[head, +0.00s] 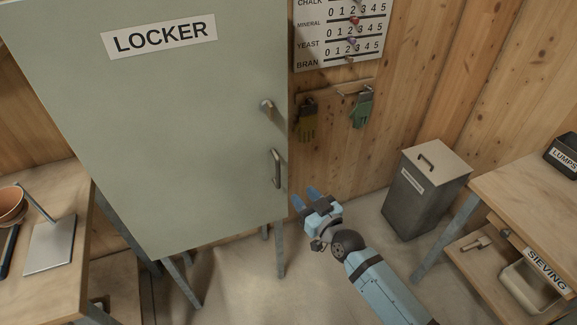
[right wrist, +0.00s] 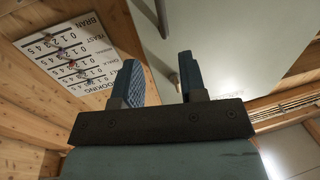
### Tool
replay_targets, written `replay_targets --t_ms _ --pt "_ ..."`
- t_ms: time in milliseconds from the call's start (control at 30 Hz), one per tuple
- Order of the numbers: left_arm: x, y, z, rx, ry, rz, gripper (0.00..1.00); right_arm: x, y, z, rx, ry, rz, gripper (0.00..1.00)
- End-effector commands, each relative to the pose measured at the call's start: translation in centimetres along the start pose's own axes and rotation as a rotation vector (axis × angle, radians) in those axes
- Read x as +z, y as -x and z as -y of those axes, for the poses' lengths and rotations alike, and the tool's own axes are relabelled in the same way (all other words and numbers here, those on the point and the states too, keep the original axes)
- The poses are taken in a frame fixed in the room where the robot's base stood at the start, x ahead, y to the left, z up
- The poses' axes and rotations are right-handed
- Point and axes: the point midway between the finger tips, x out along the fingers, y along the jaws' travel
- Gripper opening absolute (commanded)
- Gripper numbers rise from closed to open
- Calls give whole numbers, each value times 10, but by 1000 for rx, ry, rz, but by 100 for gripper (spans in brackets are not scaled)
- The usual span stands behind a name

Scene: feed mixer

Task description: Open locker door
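The grey-green locker (head: 180,130) stands at the left of the head view, its door shut and labelled LOCKER. A vertical bar handle (head: 276,168) is near the door's right edge, with a small latch or knob (head: 267,107) above it. My right gripper (head: 306,195) is open and empty, to the right of and a little below the handle, apart from it. In the right wrist view its two blue fingers (right wrist: 158,80) are spread, with the locker (right wrist: 235,40) beyond them and a grey bar, seemingly the handle (right wrist: 162,14), above the gap. My left gripper is not in view.
A feed board (head: 340,33) and gloves on hooks (head: 360,107) are on the wooden wall right of the locker. A lidded metal bin (head: 425,190) and the sieving table (head: 530,195) stand to the right. Another table (head: 55,285) is at left. Floor before the locker looks clear.

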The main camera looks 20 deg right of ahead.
Motion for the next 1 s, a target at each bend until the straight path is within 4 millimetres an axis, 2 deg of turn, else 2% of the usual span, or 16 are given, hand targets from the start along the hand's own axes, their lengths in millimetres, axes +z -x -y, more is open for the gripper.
replay_targets --t_ms 400,533,733,1000 --pt "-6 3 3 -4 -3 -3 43 -2 -84 0 -1 0 0 39" --pt "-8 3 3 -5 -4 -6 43 -1 -106 1 -1 0 0 39" --pt "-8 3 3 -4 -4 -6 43 0 -124 1 -1 0 2 39" --pt "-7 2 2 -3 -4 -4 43 0 -128 1 -1 0 2 39"
